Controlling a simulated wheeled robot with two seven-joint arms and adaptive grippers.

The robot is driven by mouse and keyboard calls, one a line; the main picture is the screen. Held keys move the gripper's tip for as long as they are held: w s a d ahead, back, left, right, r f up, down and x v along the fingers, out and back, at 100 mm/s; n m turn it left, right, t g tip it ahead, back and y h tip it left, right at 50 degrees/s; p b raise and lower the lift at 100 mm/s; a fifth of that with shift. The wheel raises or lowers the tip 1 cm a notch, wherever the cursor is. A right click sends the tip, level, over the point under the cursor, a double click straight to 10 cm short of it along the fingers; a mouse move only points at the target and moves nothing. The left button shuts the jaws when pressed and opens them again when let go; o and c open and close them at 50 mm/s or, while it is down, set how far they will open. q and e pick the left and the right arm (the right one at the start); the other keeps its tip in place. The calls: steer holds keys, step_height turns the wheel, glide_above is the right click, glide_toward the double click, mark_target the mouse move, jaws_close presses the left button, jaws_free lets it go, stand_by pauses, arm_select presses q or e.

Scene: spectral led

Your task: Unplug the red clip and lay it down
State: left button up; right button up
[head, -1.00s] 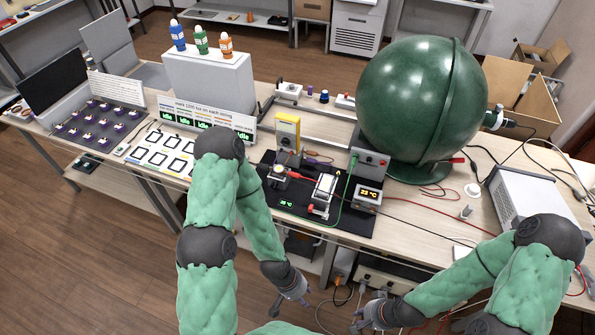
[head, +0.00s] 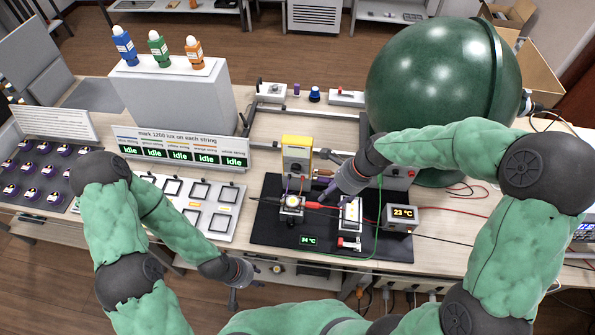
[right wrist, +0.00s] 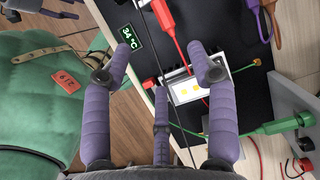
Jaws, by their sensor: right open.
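The red clip (head: 314,206) is at the right side of a small lit module (head: 291,204) on the black mat (head: 270,238). In the right wrist view the red clip (right wrist: 164,18) lies ahead of my fingers, with its red lead running toward a lit board (right wrist: 190,88). My right gripper (head: 328,196) is over the mat, close to the clip. Its fingers (right wrist: 164,68) are spread, with nothing between them; the clip is apart from them in that view. My left gripper (head: 243,290) hangs in front of the table edge, fingers apart and empty.
A yellow meter (head: 297,155) stands behind the module. A temperature box (head: 399,218) sits to the right, with a green lead (head: 379,215) beside it. A large green sphere (head: 430,80) stands behind my right arm. A white panel (head: 225,222) lies left of the mat.

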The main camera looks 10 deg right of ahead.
mark_target(313, 206)
arm_select(q)
steer(key=f+b, duration=0.3)
steer(key=shift+w+a+f, duration=0.2)
steer(key=shift+w+a, duration=0.1)
steer(key=shift+a, duration=0.05)
arm_select(e)
steer(key=shift+m, duration=0.4)
steer(key=x, duration=0.6)
steer(key=w+a+x, duration=0.1)
steer(key=x, duration=0.3)
steer(key=shift+r, duration=0.2)
jaws_close()
